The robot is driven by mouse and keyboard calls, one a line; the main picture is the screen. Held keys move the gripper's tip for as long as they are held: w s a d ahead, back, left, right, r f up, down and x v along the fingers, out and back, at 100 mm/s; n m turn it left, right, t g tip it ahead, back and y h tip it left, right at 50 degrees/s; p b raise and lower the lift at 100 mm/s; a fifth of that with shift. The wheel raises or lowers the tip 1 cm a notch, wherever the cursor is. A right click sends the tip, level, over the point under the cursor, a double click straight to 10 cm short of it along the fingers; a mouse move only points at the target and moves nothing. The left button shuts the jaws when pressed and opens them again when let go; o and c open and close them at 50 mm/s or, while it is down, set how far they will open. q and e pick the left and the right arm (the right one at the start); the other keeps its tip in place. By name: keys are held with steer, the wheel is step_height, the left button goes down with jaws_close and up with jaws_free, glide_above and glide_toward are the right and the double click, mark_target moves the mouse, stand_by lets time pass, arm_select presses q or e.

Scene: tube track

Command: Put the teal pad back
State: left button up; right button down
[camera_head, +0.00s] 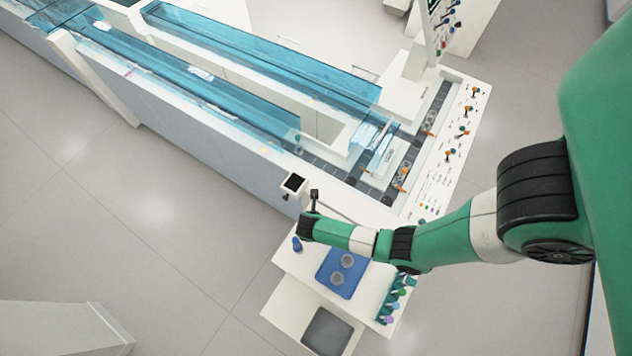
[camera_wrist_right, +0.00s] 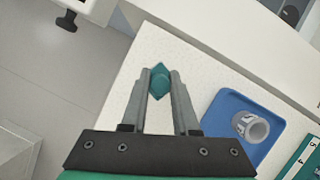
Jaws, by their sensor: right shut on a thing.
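The teal pad (camera_wrist_right: 160,84) shows in the right wrist view as a small pointed teal piece between the fingertips of my right gripper (camera_wrist_right: 161,76). The fingers are shut on it, over or at the white bench top (camera_wrist_right: 140,62); I cannot tell whether it touches the surface. My left gripper is not in view.
A blue tray (camera_head: 326,264) with round grey pieces (camera_head: 347,261) lies right of the gripper. A rack with coloured items (camera_head: 393,297) stands farther right. A dark grey panel (camera_head: 327,331) lies below.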

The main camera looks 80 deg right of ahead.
steer(key=shift+f, duration=0.15)
steer(key=c, duration=0.7)
jaws_free()
steer(key=p+v, duration=0.4)
steer(key=v, duration=0.8)
steer(key=shift+r, duration=0.25)
steer(key=shift+w, duration=0.1)
